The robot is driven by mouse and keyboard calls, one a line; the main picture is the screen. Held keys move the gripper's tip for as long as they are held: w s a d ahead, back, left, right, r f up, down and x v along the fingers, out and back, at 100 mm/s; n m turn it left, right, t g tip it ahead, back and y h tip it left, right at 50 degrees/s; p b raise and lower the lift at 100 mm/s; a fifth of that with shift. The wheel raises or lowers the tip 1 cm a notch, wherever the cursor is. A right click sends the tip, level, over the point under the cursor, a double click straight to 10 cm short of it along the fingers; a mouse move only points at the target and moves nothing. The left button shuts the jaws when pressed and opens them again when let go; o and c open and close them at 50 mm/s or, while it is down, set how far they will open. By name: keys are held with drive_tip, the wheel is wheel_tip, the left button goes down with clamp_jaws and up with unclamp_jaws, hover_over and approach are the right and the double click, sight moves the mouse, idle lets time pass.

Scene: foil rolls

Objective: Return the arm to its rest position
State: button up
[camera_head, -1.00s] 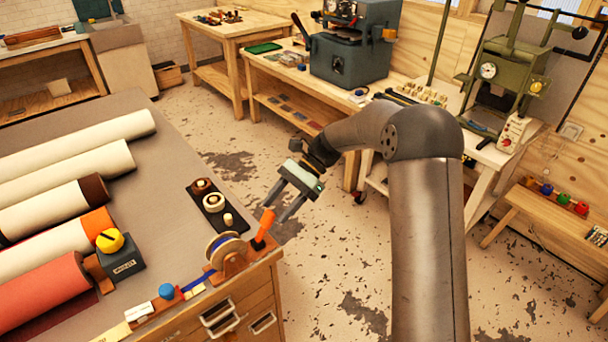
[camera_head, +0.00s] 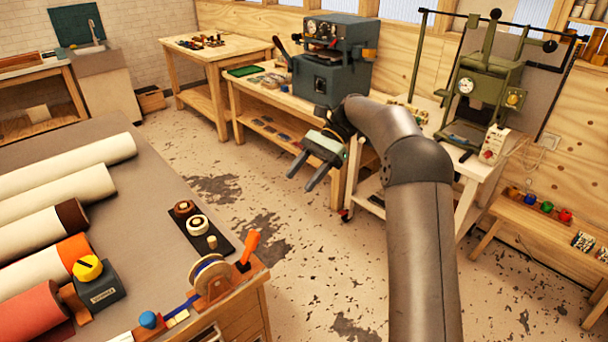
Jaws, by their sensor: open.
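My gripper (camera_head: 301,175) hangs in the air over the floor, to the right of the table with the rolls. Its two grey fingers are apart, with nothing between them. The fingers point down and to the left. My arm (camera_head: 418,220) rises from the bottom of the picture and bends left at the elbow. The orange-handled tool (camera_head: 250,246) stands at the table's right corner, below and left of my gripper, clear of it.
Several rolls (camera_head: 60,167) lie on the grey table (camera_head: 150,172) at left. A tape reel (camera_head: 211,277) and black tray (camera_head: 226,238) sit near its right edge. A dark press (camera_head: 335,75) stands on a bench behind my gripper. Floor between is open.

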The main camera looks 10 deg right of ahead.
drive_tip(key=s+d+f+n+t+h, duration=0.2)
drive_tip(key=s+n+h, duration=0.1)
drive_tip(key=s, duration=0.8)
drive_tip(key=s+d+f+n+t+h, duration=0.2)
drive_tip(key=s+d+n+t+h, duration=0.1)
drive_tip(key=s, duration=0.8)
drive_tip(key=s+d+f+n+t+h, duration=0.2)
drive_tip(key=s+d+n+h, duration=0.1)
drive_tip(key=s, duration=0.8)
drive_tip(key=shift+f+n+t, duration=0.25)
drive_tip(key=shift+n+t, duration=0.05)
drive_tip(key=shift+n, duration=0.5)
